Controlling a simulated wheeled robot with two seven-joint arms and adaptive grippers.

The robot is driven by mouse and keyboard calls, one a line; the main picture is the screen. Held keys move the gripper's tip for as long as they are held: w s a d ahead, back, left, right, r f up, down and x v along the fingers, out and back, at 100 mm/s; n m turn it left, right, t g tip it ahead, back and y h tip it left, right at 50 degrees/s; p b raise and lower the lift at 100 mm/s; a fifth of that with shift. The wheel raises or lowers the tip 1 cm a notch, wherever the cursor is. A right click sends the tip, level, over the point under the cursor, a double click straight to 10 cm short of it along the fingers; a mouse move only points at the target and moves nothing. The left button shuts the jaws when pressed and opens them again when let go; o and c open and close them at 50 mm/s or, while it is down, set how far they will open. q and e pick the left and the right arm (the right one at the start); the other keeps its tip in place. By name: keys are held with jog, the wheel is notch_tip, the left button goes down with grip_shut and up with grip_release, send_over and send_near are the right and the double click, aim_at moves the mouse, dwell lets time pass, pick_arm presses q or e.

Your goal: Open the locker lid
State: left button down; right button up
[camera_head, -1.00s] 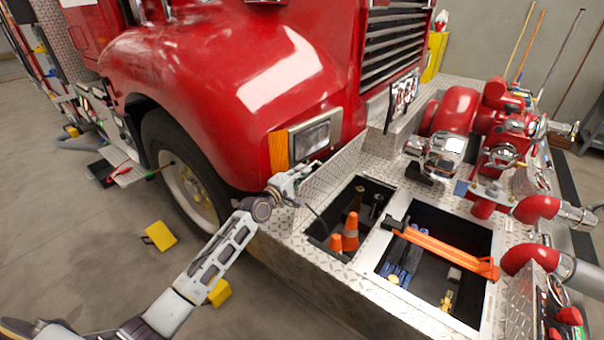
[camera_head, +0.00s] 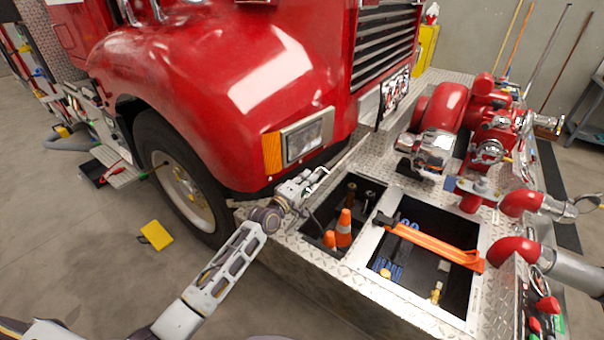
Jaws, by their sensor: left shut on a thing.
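The locker is the left of two open compartments in the diamond-plate bumper (camera_head: 350,287). Its lid (camera_head: 347,156) stands raised along the locker's left side, next to the truck, and shows now only as a thin, nearly edge-on strip. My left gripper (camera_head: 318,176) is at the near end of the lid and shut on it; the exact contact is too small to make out. Inside the locker, orange-and-white traffic cones (camera_head: 344,227) and dark fittings (camera_head: 368,197) are visible. My right gripper is not in view.
The right compartment is open, crossed by an orange strap bar (camera_head: 430,244). Red pump pipes (camera_head: 519,203) stand to the right. The red truck fender (camera_head: 215,95) and headlight (camera_head: 303,136) are close behind my gripper. A yellow block (camera_head: 157,235) lies on the floor.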

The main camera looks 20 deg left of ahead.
pick_arm(q)
jog(key=shift+s+d+f+m, duration=0.2)
jog(key=shift+d+f+m, duration=0.1)
jog(key=shift+d, duration=0.25)
jog(key=c, duration=1.7)
grip_release()
jog(key=shift+o, duration=0.3)
jog(key=shift+s, duration=0.1)
